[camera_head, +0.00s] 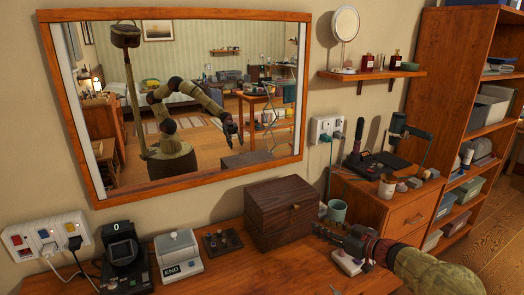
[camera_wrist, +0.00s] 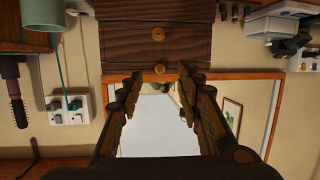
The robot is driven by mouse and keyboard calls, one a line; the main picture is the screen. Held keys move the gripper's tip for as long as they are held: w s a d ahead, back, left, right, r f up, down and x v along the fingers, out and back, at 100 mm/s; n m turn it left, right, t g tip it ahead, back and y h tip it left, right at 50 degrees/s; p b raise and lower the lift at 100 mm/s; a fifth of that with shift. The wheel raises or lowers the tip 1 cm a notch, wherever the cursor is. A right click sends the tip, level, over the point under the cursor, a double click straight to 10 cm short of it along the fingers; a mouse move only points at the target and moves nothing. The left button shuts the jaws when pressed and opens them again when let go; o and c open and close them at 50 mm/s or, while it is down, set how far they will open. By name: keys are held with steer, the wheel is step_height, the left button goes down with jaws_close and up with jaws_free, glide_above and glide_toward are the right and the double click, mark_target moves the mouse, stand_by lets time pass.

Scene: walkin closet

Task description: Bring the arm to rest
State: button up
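My gripper (camera_head: 322,230) is over the right part of the dresser top (camera_head: 225,272), just right of a dark wooden box (camera_head: 284,212). In the wrist view the picture is upside down. There my gripper (camera_wrist: 158,80) has its two fingers apart with nothing between them. The box (camera_wrist: 158,48) with its round knobs shows beyond the fingertips. My arm comes in from the lower right of the head view. The mirror (camera_head: 301,120) on the wall reflects my arm, bent.
A green mug (camera_head: 337,210) stands right of the box. A small white item (camera_head: 348,264) lies beneath my arm. A dark device (camera_head: 122,252), a white device (camera_head: 178,254) and a switch plate (camera_head: 222,242) stand left. A cabinet (camera_head: 408,216) bears several items at right.

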steer(key=s+a+f+m+g, duration=0.3)
steer(key=s+f+m+g, duration=0.1)
steer(key=s+f+m, duration=0.25)
steer(key=s+a+r+m+g+h+p, duration=0.1)
steer(key=s+a+g, duration=0.1)
steer(key=s, duration=0.5)
steer(key=s+a+r+m+g+h, duration=0.1)
steer(key=s+g, duration=0.1)
steer(key=s, duration=0.5)
steer(key=s+r+g+h+p, duration=0.1)
steer(key=s+r+h+p, duration=0.1)
steer(key=s+r, duration=0.35)
steer(key=s+r+g+h+p, duration=0.1)
steer(key=s+r+h+p, duration=0.15)
steer(key=s, duration=0.65)
steer(key=s+a+r+n+t+p, duration=0.1)
steer(key=s+r+n+t, duration=0.1)
steer(key=r, duration=0.7)
steer(key=shift+s+a+r+t+h+p, duration=0.15)
steer(key=shift+s+r+t+h+p, duration=0.15)
steer(key=shift+s+t+h, duration=0.25)
stand_by(1.0)
